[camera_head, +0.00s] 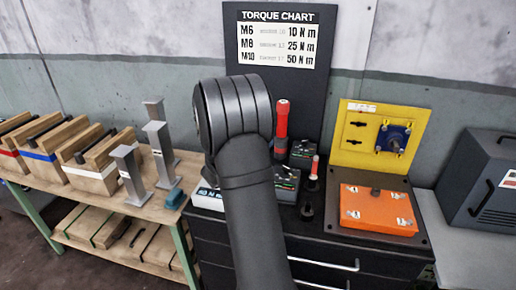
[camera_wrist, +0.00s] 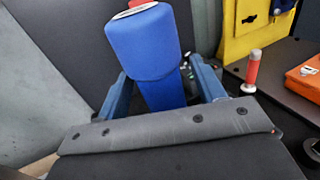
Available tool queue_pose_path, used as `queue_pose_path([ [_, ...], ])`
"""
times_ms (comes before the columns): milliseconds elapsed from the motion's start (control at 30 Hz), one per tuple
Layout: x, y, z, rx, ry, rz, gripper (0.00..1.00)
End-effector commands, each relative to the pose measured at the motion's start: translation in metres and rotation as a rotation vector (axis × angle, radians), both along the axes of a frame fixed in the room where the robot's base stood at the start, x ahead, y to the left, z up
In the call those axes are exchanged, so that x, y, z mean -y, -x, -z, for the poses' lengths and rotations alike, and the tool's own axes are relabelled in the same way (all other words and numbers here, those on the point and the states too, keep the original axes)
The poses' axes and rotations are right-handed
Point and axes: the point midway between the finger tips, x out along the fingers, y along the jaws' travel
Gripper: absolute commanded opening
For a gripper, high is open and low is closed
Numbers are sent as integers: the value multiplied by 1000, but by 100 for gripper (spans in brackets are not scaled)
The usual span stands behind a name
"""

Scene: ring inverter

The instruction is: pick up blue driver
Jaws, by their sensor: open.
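The blue driver (camera_wrist: 146,45) stands in the wrist view with its thick blue handle towards the camera and a pale, red-edged cap on top. My gripper (camera_wrist: 162,80) is open, with one blue finger on each side of the handle. A gap shows beside the left finger; whether the right finger touches the handle I cannot tell. The driver's lower end is hidden behind the gripper body. In the head view my arm hides both the blue driver and my gripper.
A red driver (camera_head: 281,120) stands right of my arm, and a small red-handled tool (camera_head: 314,168) stands nearer; it also shows in the wrist view (camera_wrist: 253,68). Further right are a yellow panel (camera_head: 360,119) and an orange box (camera_head: 378,209). Grey metal stands (camera_head: 130,170) are left.

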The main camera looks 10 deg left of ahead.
Motion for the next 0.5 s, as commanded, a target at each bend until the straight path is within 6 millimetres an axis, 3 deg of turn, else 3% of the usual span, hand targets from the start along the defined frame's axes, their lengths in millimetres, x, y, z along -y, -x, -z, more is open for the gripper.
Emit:
queue_pose_path([
  [133, 7, -15, 1, -1, 0, 2, 63],
  [367, 7, -16, 0, -1, 0, 0, 63],
  [400, 7, -16, 0, -1, 0, 0, 61],
  [500, 7, -16, 0, -1, 0, 0, 41],
])
